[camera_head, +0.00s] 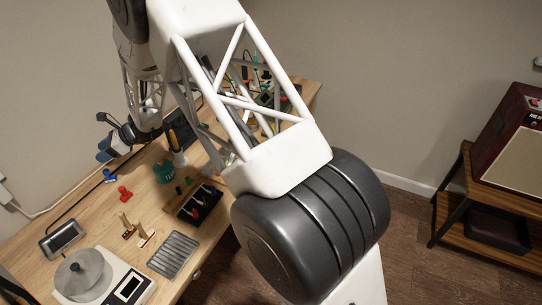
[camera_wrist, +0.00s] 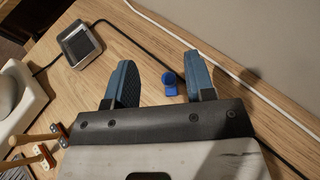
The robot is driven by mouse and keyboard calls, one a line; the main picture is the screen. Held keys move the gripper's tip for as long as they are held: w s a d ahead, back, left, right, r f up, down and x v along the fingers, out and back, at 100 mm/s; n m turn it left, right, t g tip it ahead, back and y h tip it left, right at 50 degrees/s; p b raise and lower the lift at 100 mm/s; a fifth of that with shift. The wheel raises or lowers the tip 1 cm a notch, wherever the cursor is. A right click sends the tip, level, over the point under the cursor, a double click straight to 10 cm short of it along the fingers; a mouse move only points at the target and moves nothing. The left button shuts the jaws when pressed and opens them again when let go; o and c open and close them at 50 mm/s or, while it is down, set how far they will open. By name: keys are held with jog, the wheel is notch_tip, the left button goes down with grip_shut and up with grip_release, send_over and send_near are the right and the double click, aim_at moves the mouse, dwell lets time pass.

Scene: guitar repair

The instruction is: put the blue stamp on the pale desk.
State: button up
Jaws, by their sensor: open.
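The small blue stamp (camera_head: 108,174) rests on the pale wooden desk (camera_head: 95,210), near its back left edge. In the wrist view the blue stamp (camera_wrist: 170,84) shows between my two blue-grey fingers, closer to the right one. My gripper (camera_head: 104,148) is open and empty. In the head view it appears just above and behind the stamp, over the desk; the exact height is hard to tell. The wrist view shows my gripper's fingers (camera_wrist: 160,62) wide apart, with bare desk (camera_wrist: 145,45) beyond them.
A red stamp (camera_head: 124,193) stands close to the blue one. A grey-screened device (camera_head: 63,239), a scale with a round pan (camera_head: 83,272), a ribbed grey tray (camera_head: 174,254) and a dark tool tray (camera_head: 197,204) are nearby. A black cable (camera_wrist: 145,45) crosses the desk by the stamp.

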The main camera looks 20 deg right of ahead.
jog(key=s+d+r+n+h, duration=0.3)
jog(key=s+d+r+n, duration=0.2)
jog(key=s+d+r, duration=0.6)
jog(key=s+d+r+n+h, duration=0.2)
jog(key=s+d+r+n, duration=0.3)
jog(key=s+d+r, duration=0.65)
jog(key=s+d+r+n+t+h, duration=0.1)
jog(key=s+d+n+h, duration=0.6)
jog(key=s+d, duration=1.8)
jog(key=shift+s+d+n+t+h, duration=0.4)
jog(key=shift+d+t+h, duration=0.25)
jog(key=shift+t+h, duration=0.15)
